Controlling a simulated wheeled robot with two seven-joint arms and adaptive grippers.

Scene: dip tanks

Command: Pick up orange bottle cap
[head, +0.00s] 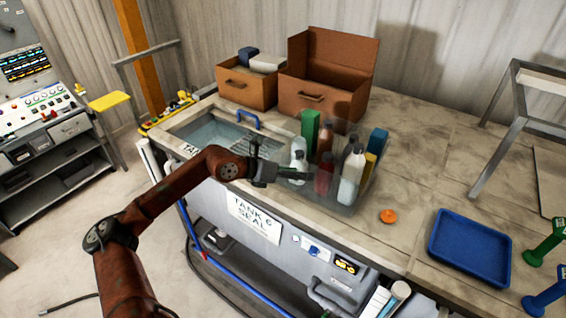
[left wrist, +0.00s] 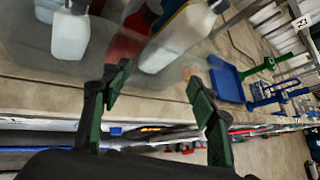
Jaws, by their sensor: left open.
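The orange bottle cap (head: 388,216) lies on the worn bench top, right of the clear bin of bottles and left of the blue tray. My left gripper (head: 300,176) is at the front side of the clear bin, left of the cap and well apart from it. In the left wrist view my left gripper (left wrist: 158,92) has its two green-padded fingers spread with nothing between them. A faint orange patch beyond the right finger may be the cap, but it is too blurred to be sure. My right gripper is not in view.
The clear bin (head: 342,207) holds several bottles and boxes close to my left gripper. A blue tray (head: 470,247) lies right of the cap. Open brown boxes (head: 328,75) stand behind. A sink tank (head: 205,130) is at left. Bench around the cap is clear.

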